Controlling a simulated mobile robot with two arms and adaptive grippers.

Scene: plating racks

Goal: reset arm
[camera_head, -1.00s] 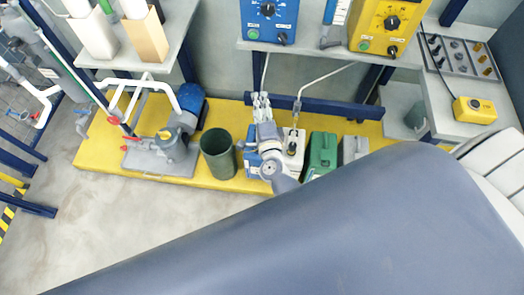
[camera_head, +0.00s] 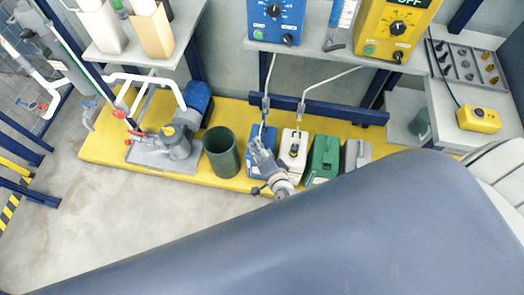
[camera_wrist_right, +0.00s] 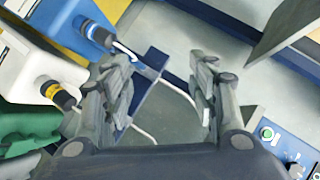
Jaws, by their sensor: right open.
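My right gripper (camera_head: 262,150) is open in the head view, beside the upper front of a blue canister (camera_head: 256,170), partly covering it. In the right wrist view my right gripper (camera_wrist_right: 163,75) has its two fingers well apart, with nothing between them but a cable and the background. The blue canister (camera_wrist_right: 58,22) shows at the upper left there, left of the fingers. I cannot tell whether the gripper touches it. My left gripper is not in view.
A white canister (camera_head: 293,147), a green canister (camera_head: 322,158) and a dark green bin (camera_head: 221,154) stand on a yellow platform (camera_head: 105,140). Cables hang above the canisters. A shelf (camera_head: 330,61) holds control boxes. Bare floor (camera_head: 110,225) lies in front. My large arm link crosses the lower picture.

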